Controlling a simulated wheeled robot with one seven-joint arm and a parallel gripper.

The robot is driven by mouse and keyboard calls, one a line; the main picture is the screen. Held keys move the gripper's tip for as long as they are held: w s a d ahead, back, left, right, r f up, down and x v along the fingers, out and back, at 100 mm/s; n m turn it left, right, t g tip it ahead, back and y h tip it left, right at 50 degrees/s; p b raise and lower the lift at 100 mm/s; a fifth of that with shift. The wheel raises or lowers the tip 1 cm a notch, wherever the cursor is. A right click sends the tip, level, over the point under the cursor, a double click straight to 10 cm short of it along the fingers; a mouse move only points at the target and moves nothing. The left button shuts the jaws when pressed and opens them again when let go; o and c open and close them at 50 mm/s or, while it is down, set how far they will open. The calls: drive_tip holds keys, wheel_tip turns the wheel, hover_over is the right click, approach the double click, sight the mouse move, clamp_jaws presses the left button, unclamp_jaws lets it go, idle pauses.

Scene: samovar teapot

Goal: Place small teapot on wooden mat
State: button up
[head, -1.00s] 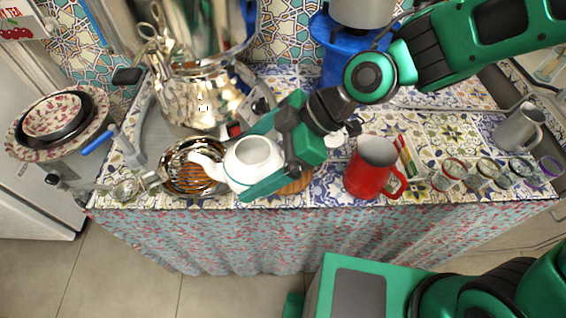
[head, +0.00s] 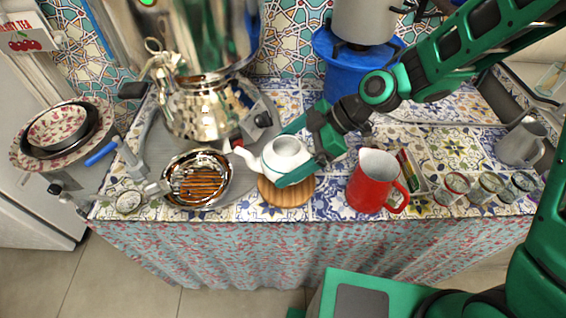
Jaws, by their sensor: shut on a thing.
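The small white teapot (head: 284,155) is in my gripper (head: 290,155), its spout pointing left. One green finger passes behind it and the other across its front right side. The round wooden mat (head: 284,194) lies on the tiled counter near the front edge. In the picture the teapot overlaps the back of the mat; whether its base touches anything is hard to tell.
A red pitcher (head: 371,181) stands right of the mat. Several glasses (head: 489,186) line the right front edge.

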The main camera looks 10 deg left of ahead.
wheel_tip(320, 180, down, 4)
drive_tip(key=shift+r, duration=0.15)
drive_tip(key=o, duration=1.1)
drive_tip(key=shift+r, duration=0.1)
drive_tip(key=v, duration=1.1)
drive_tip(key=shift+w+d+r, duration=0.1)
drive_tip(key=shift+d+r, duration=0.15)
drive_tip(key=shift+d, duration=0.1)
